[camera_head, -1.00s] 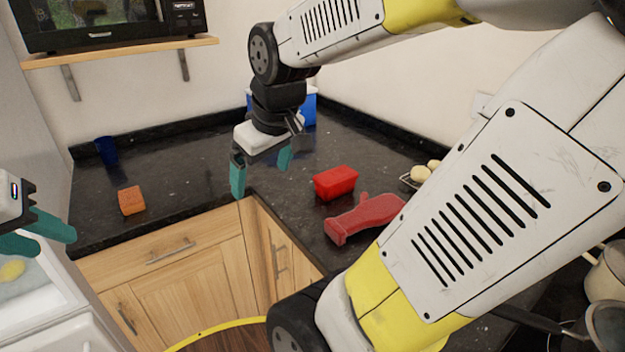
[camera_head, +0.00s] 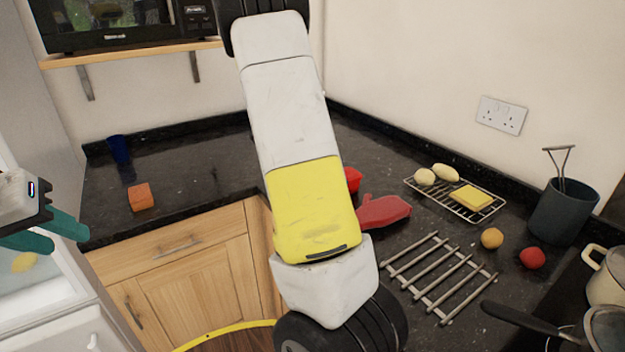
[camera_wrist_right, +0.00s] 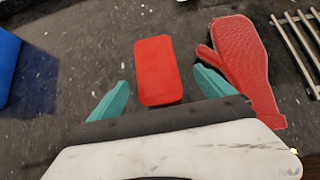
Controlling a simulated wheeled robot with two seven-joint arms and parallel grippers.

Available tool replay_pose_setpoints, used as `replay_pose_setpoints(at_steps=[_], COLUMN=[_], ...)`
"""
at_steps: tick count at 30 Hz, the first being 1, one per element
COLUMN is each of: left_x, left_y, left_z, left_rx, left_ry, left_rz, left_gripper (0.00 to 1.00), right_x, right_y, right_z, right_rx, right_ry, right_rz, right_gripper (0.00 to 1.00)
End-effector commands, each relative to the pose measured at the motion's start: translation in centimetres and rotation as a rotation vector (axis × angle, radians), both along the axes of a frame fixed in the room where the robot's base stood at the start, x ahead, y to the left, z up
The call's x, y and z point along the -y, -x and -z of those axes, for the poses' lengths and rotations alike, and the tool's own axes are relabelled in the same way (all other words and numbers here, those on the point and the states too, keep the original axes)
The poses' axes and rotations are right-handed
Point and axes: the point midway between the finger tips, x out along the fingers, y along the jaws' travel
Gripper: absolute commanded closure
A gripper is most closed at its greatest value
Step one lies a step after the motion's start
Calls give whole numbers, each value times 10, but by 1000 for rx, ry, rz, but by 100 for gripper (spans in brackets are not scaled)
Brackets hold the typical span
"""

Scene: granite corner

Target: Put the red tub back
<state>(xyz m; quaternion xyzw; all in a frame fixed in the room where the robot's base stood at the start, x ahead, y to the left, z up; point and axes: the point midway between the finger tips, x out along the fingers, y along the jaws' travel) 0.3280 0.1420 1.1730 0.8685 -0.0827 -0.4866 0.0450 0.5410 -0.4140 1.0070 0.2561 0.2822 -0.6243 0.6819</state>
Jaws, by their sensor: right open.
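The red tub (camera_wrist_right: 158,70) lies on the dark granite worktop, in the right wrist view just beyond and between the fingers of my right gripper (camera_wrist_right: 160,92), which is open and empty. In the head view only a small part of the red tub (camera_head: 353,178) shows, behind my right arm. My right gripper is hidden there. My left gripper (camera_head: 48,232) is at the left edge of the head view, away from the tub, with its teal fingers apart and nothing between them.
A red oven mitt (camera_wrist_right: 242,68) lies right beside the tub. A metal trivet (camera_head: 438,275), a wire rack (camera_head: 455,196) with food, loose fruit and pans fill the right worktop. An orange block (camera_head: 140,197) and blue cup (camera_head: 119,150) stand left. A blue object (camera_wrist_right: 8,62) is at left.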

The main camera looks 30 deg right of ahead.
Motion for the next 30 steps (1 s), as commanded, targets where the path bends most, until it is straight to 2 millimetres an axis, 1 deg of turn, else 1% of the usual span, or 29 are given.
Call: replay_pose_setpoints(at_steps=[13, 17, 23, 24, 26, 30], left_x=[0, 0, 0, 0, 0, 0], left_y=[0, 0, 0, 0, 0, 0], left_z=[0, 0, 0, 0, 0, 0], left_rx=[0, 0, 0, 0, 0, 0], left_ry=[0, 0, 0, 0, 0, 0], left_rz=[0, 0, 0, 0, 0, 0], left_gripper=[64, 64, 64, 64, 64, 64], right_x=[45, 51, 50, 50, 50, 50], right_y=[-9, -10, -10, -10, -10, -10], right_z=[38, 43, 43, 43, 43, 43], right_rx=[0, 1, 3, 3, 3, 3], right_ry=[-2, -2, -3, -3, -3, -3], right_rz=[4, 4, 4, 4, 4, 4], right_gripper=[7, 7, 7, 15, 27, 54])
